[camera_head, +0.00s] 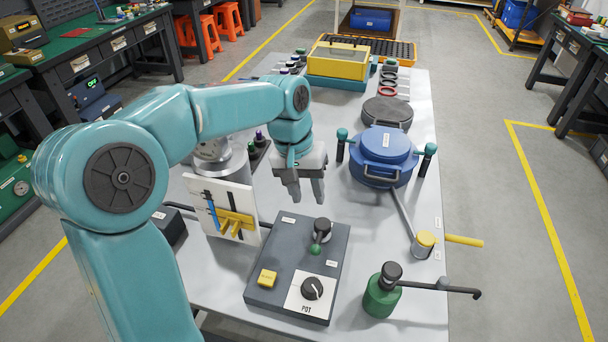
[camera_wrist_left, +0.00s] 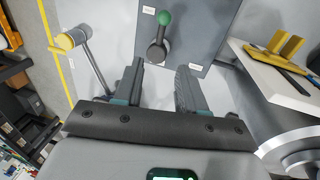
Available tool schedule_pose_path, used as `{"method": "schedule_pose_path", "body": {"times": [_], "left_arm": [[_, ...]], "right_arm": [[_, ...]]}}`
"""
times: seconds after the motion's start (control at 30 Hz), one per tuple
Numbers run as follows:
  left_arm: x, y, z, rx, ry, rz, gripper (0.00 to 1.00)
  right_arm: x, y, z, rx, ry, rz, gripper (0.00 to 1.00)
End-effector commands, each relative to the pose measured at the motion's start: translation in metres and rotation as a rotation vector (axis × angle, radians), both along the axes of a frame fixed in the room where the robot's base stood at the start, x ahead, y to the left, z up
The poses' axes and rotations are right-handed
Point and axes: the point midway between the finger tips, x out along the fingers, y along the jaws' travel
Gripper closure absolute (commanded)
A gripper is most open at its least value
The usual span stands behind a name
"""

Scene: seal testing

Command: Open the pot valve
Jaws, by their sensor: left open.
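A dark grey control box (camera_head: 270,262) lies on the white table. It carries a short lever (camera_head: 321,232) with a green ball end, which points toward the front, and a black dial (camera_head: 312,289) marked POT. The lever also shows in the left wrist view (camera_wrist_left: 157,50). A blue lidded pot (camera_head: 385,155) stands behind and to the right. A pipe runs from it to a yellow-capped fitting (camera_head: 425,243) with a yellow handle. My left gripper (camera_head: 305,192) is open and empty, pointing down above the table behind the box; its fingers (camera_wrist_left: 161,72) are apart.
A green fitting (camera_head: 381,296) with a dark side arm stands right of the box. A white board (camera_head: 213,190) with blue and yellow parts stands at left, beside a metal cylinder. Bare tabletop lies between box and pot.

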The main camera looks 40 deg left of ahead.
Motion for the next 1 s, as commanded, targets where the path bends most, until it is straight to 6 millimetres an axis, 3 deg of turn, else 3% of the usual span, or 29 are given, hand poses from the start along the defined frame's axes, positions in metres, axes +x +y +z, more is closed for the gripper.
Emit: {"method": "schedule_pose_path", "body": {"times": [0.1, 0.2, 0.87, 1.0], "left_arm": [[-0.002, 0.004, 0.022, 0.001, -0.003, 0.001, 0.60], [-0.003, 0.005, 0.031, 0.000, -0.002, 0.000, 0.60], [-0.004, 0.006, 0.037, 0.000, 0.000, 0.000, 0.60], [-0.004, 0.006, 0.059, -0.001, 0.000, 0.000, 0.60]], "right_arm": [[0.000, 0.000, 0.003, 0.000, 0.000, 0.000, 0.01], [0.000, 0.000, 0.004, 0.000, 0.000, 0.000, 0.01], [0.000, 0.000, 0.005, 0.000, 0.000, 0.000, 0.01], [0.000, 0.000, 0.027, 0.000, 0.000, 0.000, 0.01]]}}
